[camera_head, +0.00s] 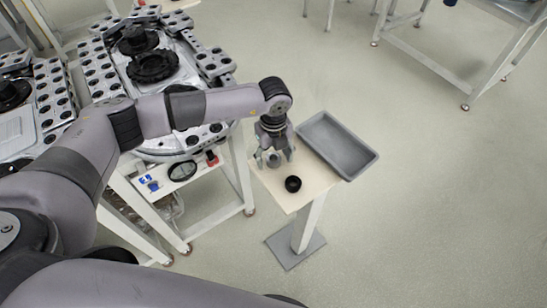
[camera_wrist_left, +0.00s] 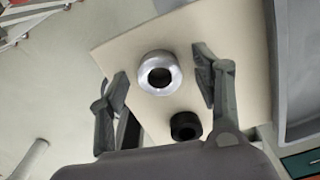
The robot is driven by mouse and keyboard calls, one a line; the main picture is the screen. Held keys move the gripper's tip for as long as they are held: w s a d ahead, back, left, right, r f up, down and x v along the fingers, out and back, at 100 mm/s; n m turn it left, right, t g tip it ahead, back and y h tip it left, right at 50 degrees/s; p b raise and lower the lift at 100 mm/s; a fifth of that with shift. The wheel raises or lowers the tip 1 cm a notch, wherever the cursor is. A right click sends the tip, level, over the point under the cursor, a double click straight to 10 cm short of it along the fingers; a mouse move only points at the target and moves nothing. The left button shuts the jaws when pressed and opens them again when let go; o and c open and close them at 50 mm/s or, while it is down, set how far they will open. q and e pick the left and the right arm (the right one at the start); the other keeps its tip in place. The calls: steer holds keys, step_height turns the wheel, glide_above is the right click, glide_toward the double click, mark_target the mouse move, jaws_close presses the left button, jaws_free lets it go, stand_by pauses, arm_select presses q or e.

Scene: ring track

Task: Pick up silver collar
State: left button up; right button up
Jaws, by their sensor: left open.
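The silver collar (camera_wrist_left: 160,75) is a shiny ring with a dark hole, lying on the small beige table (camera_wrist_left: 120,50). In the left wrist view it sits between the two open fingers of my left gripper (camera_wrist_left: 160,85), with a gap on each side. In the head view my left gripper (camera_head: 275,158) points down over the table, and the collar (camera_head: 274,160) shows partly between its fingers. My right gripper is not in view.
A black ring (camera_head: 293,184) stands on the table close to the collar; it also shows in the left wrist view (camera_wrist_left: 186,126). A grey tray (camera_head: 338,146) lies at the table's right side. A ring-track machine (camera_head: 150,70) stands to the left. Open floor lies right.

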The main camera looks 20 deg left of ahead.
arm_select(q)
steer(key=c, duration=1.4)
